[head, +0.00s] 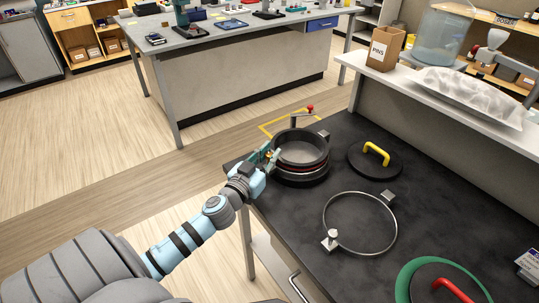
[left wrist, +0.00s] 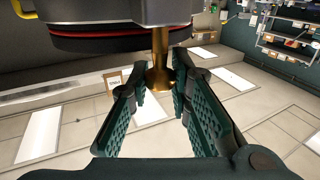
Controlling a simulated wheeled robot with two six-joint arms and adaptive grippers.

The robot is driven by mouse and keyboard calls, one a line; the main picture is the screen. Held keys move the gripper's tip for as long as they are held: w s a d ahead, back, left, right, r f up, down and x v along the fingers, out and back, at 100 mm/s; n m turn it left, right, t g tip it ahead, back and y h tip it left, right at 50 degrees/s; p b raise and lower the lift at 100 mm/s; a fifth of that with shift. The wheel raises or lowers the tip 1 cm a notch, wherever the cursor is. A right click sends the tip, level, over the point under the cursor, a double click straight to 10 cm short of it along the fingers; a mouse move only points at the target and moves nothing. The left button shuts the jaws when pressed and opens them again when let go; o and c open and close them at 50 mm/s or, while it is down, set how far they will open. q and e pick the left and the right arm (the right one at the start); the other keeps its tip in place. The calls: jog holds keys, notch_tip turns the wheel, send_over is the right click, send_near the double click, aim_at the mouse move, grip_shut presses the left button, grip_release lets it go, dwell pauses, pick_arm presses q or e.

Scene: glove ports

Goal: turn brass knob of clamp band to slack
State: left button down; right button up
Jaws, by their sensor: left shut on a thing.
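A thin red line runs round the port, which stands on the black bench; I cannot clearly make out the clamp band itself. My left gripper (head: 268,155) reaches the port's left side in the head view. In the left wrist view its green fingers (left wrist: 161,92) are shut on the flared end of the brass knob, one finger on each side. The knob is mostly hidden by the gripper in the head view. My right gripper is not in view.
A loose steel ring (head: 325,210) with a silver knob lies on the bench (head: 285,210). A black lid with a yellow handle (head: 376,153) lies right of the port. A red-tipped lever (head: 310,109) stands behind it. A green-rimmed lid (head: 408,272) is at front right.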

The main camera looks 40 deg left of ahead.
aim_at(269, 154)
pick_arm(q)
jog(key=n+y, duration=0.1)
jog(key=n+y+b, duration=0.1)
jog(key=y, duration=0.1)
jog(key=shift+d+f+g+y, duration=0.1)
jog(key=shift+f+g+y, duration=0.05)
jog(key=shift+g+y, duration=0.2)
jog(key=n+g+y+b, duration=0.2)
jog(key=n+y+b, duration=0.1)
jog(key=y+b, duration=0.1)
jog(key=n+g+y+b, duration=0.3)
jog(key=b, duration=0.2)
jog(key=shift+f+n+g+y, duration=0.1)
jog(key=shift+n+g+y, duration=0.2)
jog(key=shift+g+y, duration=0.05)
jog(key=shift+r+n+g+y+b, duration=0.2)
jog(key=shift+n+g+y+b, duration=0.4)
jog(key=shift+b, duration=0.45)
jog(key=c, duration=1.5)
grip_release()
jog(key=shift+r, duration=0.1)
notch_tip(269, 154, up, 10)
